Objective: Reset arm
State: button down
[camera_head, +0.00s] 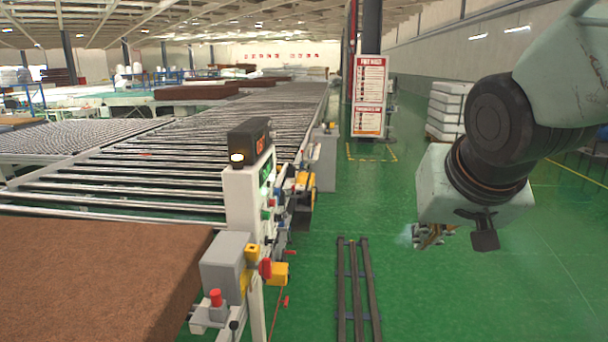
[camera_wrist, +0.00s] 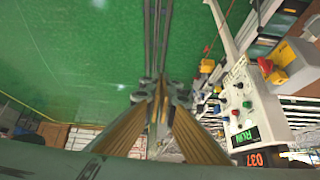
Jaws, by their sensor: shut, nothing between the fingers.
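My gripper (camera_head: 432,236) hangs below the wrist of my arm at the right of the head view, over the green floor. In the wrist view my gripper (camera_wrist: 160,92) shows its two fingers shut with nothing between them. It is apart from everything around it. The control post (camera_head: 246,200) with buttons and a small display stands to its left in the head view. The same control post (camera_wrist: 240,100) is at the right of the wrist view.
A roller conveyor (camera_head: 130,190) runs back on the left, with a brown mattress (camera_head: 90,270) at the near end. Dark floor rails (camera_head: 350,290) lie beside the control post. A sign board (camera_head: 369,95) and a white stack (camera_head: 447,110) stand farther back. Green floor around my gripper is clear.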

jog(key=s+a+f+n+g, duration=0.1)
jog(key=s+g, duration=0.2)
jog(key=s, duration=2.2)
jog(key=shift+s+a+f+n+g+y+b, duration=0.15)
jog(key=shift+s+a+n+g+y+b, duration=0.15)
jog(key=shift+n+b, duration=0.1)
